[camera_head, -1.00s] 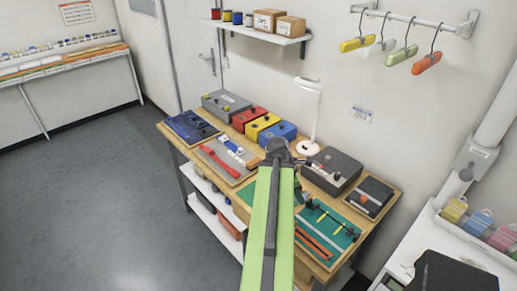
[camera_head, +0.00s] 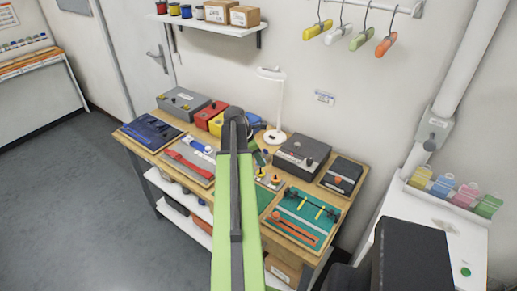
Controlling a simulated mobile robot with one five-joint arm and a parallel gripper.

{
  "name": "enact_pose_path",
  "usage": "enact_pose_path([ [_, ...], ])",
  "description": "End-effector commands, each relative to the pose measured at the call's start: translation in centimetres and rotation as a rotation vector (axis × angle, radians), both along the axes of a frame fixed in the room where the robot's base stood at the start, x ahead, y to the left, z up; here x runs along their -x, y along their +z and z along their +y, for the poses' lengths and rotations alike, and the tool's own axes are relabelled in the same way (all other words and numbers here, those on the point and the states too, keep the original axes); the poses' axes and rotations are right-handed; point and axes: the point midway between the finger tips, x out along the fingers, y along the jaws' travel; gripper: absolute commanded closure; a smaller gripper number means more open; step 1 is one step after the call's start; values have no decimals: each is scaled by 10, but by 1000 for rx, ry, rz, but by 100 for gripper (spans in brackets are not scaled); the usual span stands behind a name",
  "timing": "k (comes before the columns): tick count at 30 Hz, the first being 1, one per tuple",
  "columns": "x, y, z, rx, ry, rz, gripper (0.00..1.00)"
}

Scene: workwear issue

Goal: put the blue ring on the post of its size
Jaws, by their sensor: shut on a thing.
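My gripper (camera_head: 259,157) is at the end of my green arm, low over the middle of the workbench (camera_head: 257,188). It is small and partly hidden behind the arm's dark end joint. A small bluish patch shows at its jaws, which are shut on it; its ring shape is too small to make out. I cannot tell post sizes there, and my arm covers part of the bench.
A grey box (camera_head: 302,154) and a white lamp (camera_head: 274,137) stand behind the gripper. A green mat (camera_head: 302,228) lies to the right, with a black box (camera_head: 342,173) beyond it. Red (camera_head: 203,114) and yellow (camera_head: 217,124) boxes stand at the back left.

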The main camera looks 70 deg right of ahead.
Motion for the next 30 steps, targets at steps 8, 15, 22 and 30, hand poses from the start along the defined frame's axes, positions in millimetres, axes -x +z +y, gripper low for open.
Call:
enact_pose_path([
  [8, -14, 5, -39, 1, 9, -1, 100],
  [15, -14, -4, -38, 2, 10, -2, 100],
  [22, -14, -28, -37, 2, 10, -2, 100],
  [30, -15, -55, -37, 2, 11, -1, 100],
])
